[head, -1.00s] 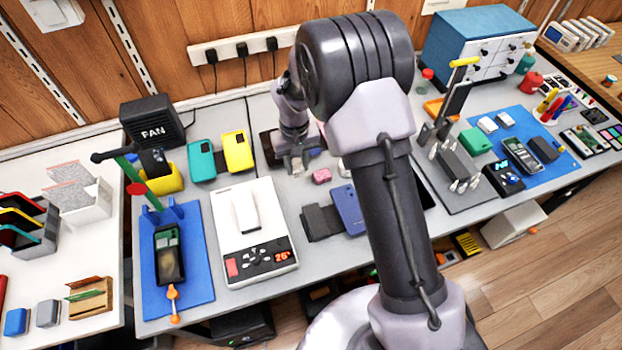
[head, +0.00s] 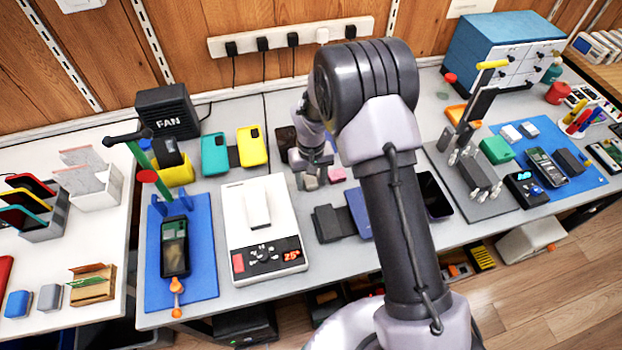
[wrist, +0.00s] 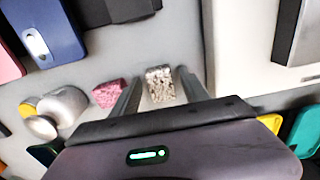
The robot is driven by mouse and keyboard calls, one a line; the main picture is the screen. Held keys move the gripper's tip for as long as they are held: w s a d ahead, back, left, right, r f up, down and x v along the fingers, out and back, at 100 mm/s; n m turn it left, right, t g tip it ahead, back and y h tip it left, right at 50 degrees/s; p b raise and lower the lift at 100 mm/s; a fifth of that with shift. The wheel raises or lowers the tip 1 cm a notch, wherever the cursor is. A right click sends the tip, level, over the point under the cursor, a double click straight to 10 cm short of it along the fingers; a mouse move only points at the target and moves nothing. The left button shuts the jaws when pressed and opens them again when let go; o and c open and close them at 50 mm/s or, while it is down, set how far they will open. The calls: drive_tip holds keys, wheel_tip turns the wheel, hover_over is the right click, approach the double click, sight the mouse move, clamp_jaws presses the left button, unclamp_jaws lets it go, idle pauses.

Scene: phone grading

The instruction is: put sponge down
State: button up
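A small pale, speckled block, apparently the sponge, shows in the wrist view (wrist: 160,84) between the fingertips of my gripper (wrist: 158,82). A narrow strip of grey worktop shows on each side of it, so the fingers look open and apart from it. In the head view, my gripper (head: 313,172) is low over the worktop, with the pale block (head: 311,184) at its tips. The block appears to rest on the worktop, though its underside is hidden. A pink block (wrist: 109,93) lies just beside it, left in the wrist view and right in the head view (head: 337,174).
A dark pad (head: 327,222) and a blue phone (head: 358,208) lie in front. A metal round container (wrist: 64,103) is near the pink block.

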wheel_tip(320, 180, up, 14)
drive_tip(key=p, duration=0.5)
wheel_tip(320, 180, up, 11)
drive_tip(key=m+t, duration=0.1)
drive_tip(key=m, duration=0.1)
hover_over(312, 182)
drive_tip(key=s+d, duration=0.2)
drive_tip(key=s, duration=0.2)
drive_tip(key=s+d+r+m+t, duration=0.1)
drive_tip(key=s+r, duration=0.3)
drive_tip(key=s, duration=0.3)
drive_tip(key=s+d+r+m+t+y, duration=0.1)
drive_tip(key=s+r, duration=0.3)
drive_tip(key=s, duration=0.4)
drive_tip(key=s+d+r+m+t+y, duration=0.1)
drive_tip(key=s+d+r+m+t, duration=0.1)
drive_tip(key=s+r, duration=0.2)
drive_tip(key=s, duration=0.3)
drive_tip(key=shift+s+d+r+m+t, duration=0.2)
drive_tip(key=shift+d+r+m+t, duration=0.1)
drive_tip(key=shift+r+t, duration=0.1)
